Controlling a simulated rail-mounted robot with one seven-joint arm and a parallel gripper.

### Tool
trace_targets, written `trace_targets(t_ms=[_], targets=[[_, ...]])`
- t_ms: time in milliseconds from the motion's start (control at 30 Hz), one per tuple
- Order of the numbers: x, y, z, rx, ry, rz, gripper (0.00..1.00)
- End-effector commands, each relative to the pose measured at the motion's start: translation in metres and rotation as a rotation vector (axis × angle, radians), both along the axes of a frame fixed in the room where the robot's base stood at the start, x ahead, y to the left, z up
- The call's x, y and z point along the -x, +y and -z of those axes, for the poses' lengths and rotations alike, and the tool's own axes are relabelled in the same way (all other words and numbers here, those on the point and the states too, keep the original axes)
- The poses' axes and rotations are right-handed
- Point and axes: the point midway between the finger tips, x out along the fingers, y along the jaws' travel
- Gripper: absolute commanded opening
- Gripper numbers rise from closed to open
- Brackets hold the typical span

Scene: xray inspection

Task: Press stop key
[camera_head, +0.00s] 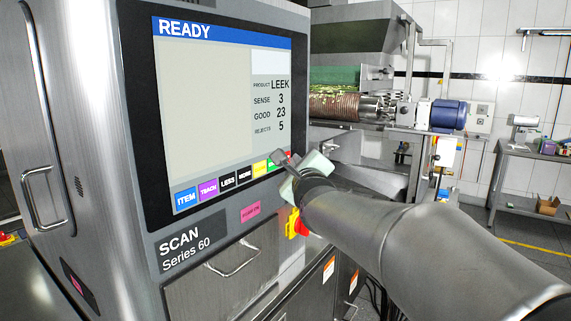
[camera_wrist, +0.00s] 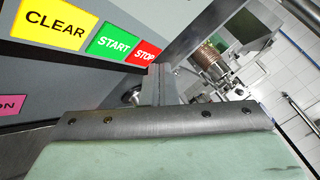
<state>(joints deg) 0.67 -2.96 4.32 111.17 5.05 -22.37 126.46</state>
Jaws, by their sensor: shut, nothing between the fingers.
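The red STOP key (camera_wrist: 145,52) shows clearly in the wrist view, at the right end of the key row next to the green START key (camera_wrist: 112,41) and the yellow CLEAR key (camera_wrist: 54,29). In the head view the stop key's area is mostly hidden behind my gripper (camera_head: 279,158). The scanner screen (camera_head: 204,90) above the keys reads READY. My gripper is shut and empty. In the wrist view its fingertips (camera_wrist: 157,71) appear just below and right of the stop key. I cannot tell whether they touch the panel.
The ITEM, TEACH, LESS and MORE keys (camera_head: 245,176) lie left along the same row. A pink label (camera_head: 251,212) and a red-and-yellow rotary switch (camera_head: 296,224) sit below. Steel machinery with a blue motor (camera_head: 447,114) stands behind on the right.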

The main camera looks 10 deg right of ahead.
Motion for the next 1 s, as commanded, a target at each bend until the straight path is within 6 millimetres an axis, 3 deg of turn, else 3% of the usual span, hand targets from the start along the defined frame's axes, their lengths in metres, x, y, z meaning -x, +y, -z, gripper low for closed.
trace_targets(t_ms=[433, 1000], targets=[[0.005, -0.005, 0.001, 0.001, -0.001, 0.000, 0.00], [0.041, -0.044, -0.001, 0.001, 0.000, 0.000, 0.00]])
